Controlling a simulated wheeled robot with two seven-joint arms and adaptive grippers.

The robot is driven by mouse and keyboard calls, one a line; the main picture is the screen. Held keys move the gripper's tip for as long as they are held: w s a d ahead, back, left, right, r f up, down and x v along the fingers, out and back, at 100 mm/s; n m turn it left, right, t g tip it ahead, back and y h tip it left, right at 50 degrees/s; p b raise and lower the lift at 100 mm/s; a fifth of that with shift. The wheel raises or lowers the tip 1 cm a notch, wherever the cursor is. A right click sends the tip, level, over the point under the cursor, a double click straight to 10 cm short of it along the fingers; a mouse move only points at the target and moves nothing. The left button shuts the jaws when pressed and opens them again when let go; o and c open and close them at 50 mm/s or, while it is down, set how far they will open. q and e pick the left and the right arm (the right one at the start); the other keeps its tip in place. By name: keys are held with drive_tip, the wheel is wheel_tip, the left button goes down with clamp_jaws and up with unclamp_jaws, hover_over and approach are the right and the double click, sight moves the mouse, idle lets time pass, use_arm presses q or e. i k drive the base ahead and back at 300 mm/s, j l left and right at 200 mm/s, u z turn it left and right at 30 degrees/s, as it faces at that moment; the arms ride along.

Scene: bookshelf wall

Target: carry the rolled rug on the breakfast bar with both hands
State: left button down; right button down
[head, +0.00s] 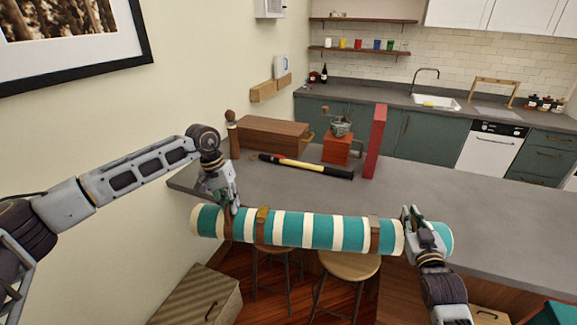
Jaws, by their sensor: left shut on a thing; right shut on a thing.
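The rolled rug (311,231) is a long roll with teal and cream stripes and brown straps around it. It lies level across the head view, along the near edge of the grey breakfast bar (480,225). My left gripper (230,208) is shut on the rug near its left end, coming from above and behind. My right gripper (411,228) is shut on the rug near its right end. I cannot tell whether the rug touches the bar or is held above it. The fingertips are partly hidden against the roll.
On the bar stand a wooden box (272,133), a yellow and black bar-shaped tool (305,166), a red-based grinder (337,148) and an upright red block (376,142). The bar's right part is clear.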

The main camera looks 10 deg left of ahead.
sight(287, 189)
drive_tip(key=i+j, duration=0.3)
drive_tip(key=i, duration=0.2)
drive_tip(key=i+j, duration=0.3)
drive_tip(key=i, duration=0.25)
